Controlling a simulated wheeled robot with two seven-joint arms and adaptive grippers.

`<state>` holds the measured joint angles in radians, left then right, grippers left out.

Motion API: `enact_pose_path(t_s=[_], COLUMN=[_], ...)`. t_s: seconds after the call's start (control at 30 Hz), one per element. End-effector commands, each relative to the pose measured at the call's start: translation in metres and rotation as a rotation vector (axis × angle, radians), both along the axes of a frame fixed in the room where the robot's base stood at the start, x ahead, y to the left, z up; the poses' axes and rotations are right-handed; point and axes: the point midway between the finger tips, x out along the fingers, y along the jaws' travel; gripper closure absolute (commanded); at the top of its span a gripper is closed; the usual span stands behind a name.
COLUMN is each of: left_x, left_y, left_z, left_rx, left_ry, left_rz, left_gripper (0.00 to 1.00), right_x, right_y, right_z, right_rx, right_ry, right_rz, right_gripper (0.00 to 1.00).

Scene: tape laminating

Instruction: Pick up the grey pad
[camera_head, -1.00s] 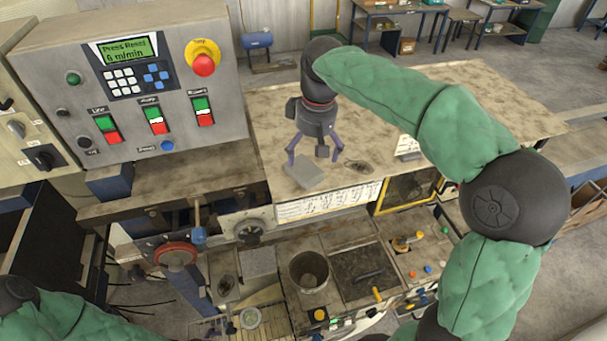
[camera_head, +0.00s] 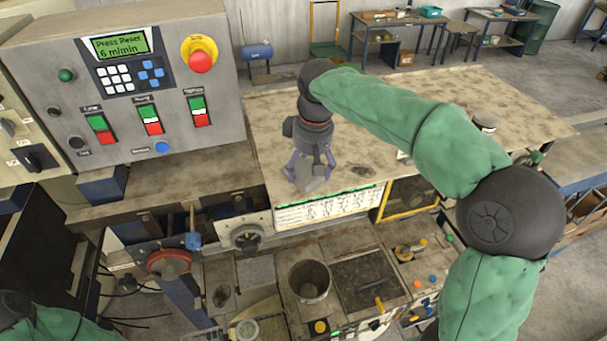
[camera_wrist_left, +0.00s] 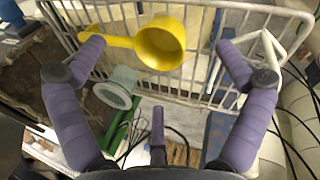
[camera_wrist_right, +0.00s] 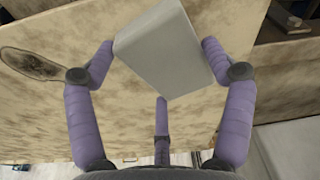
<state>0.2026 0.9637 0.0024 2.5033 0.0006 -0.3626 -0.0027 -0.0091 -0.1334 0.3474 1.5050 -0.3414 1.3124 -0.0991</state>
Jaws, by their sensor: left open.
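The grey pad (camera_head: 317,184) is a light grey block at the front edge of the worn tabletop. My right gripper (camera_head: 312,163) is over it from above, with the pad between its fingers. In the right wrist view, the purple fingers of my right gripper (camera_wrist_right: 160,52) meet the pad (camera_wrist_right: 165,50) on its two sides. I cannot tell whether the pad is lifted clear of the tabletop.
The tabletop (camera_head: 420,105) is mostly clear behind the pad. A control panel (camera_head: 130,80) stands at the left. A small round container (camera_head: 486,121) is at the right, behind my right arm. Below the table edge are a metal cup (camera_head: 309,280) and several knobs.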

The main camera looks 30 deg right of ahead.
Motion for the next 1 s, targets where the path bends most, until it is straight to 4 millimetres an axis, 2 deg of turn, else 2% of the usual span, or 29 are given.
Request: enact_pose_path(t_s=[0.13, 0.17, 0.57, 0.83, 1.0], left_x=[0.000, 0.000, 0.000, 0.000, 0.000], left_y=[0.000, 0.000, 0.000, 0.000, 0.000], left_z=[0.000, 0.000, 0.007, 0.031, 0.046], left_rx=[0.000, 0.000, 0.000, 0.000, 0.000], left_ry=[0.000, 0.000, 0.000, 0.000, 0.000], left_rz=[0.000, 0.000, 0.000, 0.000, 0.000], left_gripper=[0.00, 0.00, 0.00, 0.00, 0.00], right_x=[0.000, 0.000, 0.000, 0.000, -0.018], right_y=[0.000, 0.000, 0.000, 0.000, 0.017], right_z=[-0.001, -0.001, 0.007, 0.035, 0.065], right_rx=[0.000, 0.000, 0.000, 0.000, 0.000], right_ry=[0.003, 0.003, 0.004, 0.003, -0.001], right_rz=[0.001, 0.001, 0.001, 0.001, 0.003], right_gripper=[0.47, 0.52, 0.52, 0.52, 0.52])
